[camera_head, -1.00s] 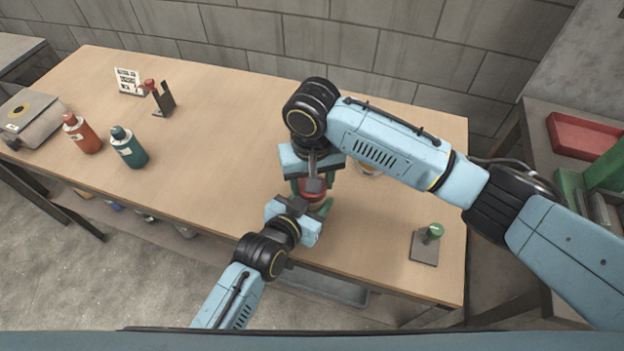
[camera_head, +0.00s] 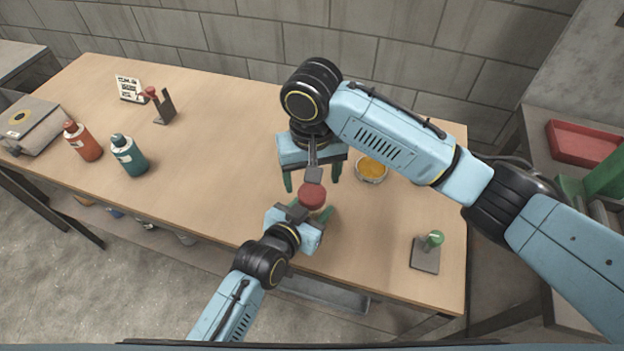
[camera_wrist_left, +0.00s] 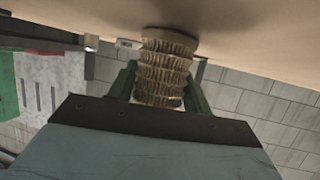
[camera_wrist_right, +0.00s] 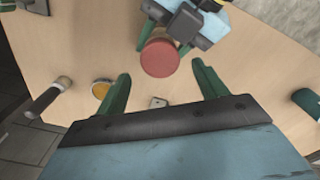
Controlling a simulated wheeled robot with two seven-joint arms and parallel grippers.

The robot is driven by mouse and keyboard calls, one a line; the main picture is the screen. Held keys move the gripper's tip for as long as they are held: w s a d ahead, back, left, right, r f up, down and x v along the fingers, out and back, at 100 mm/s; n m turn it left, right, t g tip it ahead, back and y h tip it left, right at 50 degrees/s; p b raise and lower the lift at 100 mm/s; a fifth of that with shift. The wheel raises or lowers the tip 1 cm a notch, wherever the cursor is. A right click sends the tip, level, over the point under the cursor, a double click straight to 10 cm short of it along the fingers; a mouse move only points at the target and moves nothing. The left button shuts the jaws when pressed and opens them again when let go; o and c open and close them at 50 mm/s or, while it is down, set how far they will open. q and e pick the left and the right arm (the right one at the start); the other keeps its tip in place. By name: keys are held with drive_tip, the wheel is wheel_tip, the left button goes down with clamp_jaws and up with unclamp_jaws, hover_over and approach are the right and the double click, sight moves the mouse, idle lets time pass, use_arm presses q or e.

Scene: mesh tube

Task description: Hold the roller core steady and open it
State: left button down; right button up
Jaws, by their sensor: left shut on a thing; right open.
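The roller core (camera_wrist_left: 165,68) is a tan, ribbed mesh tube standing on the table, clear in the left wrist view. A round red cap (camera_head: 312,196) shows at its top in the head view; the red cap also shows from above in the right wrist view (camera_wrist_right: 159,57). My left gripper (camera_head: 318,216) is shut around the core from the front, and its green fingers flank the tube in the left wrist view. My right gripper (camera_head: 312,178) is open and empty just behind the cap, apart from it. The core's body is mostly hidden in the head view.
A round dish with orange-yellow contents (camera_head: 371,169) sits to the right of my right gripper. A green-knobbed stand (camera_head: 427,252) is at the front right. Orange (camera_head: 83,142) and teal (camera_head: 129,156) bottles stand at the left. The table's left middle is clear.

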sight(312, 193)
wheel_tip(312, 193, up, 3)
drive_tip(key=m, duration=0.6)
drive_tip(key=shift+r, duration=0.2)
drive_tip(key=shift+f, duration=3.95)
drive_tip(key=shift+c, duration=0.2)
drive_tip(key=c, duration=0.9)
drive_tip(key=n, duration=0.6)
drive_tip(key=shift+c, duration=0.3)
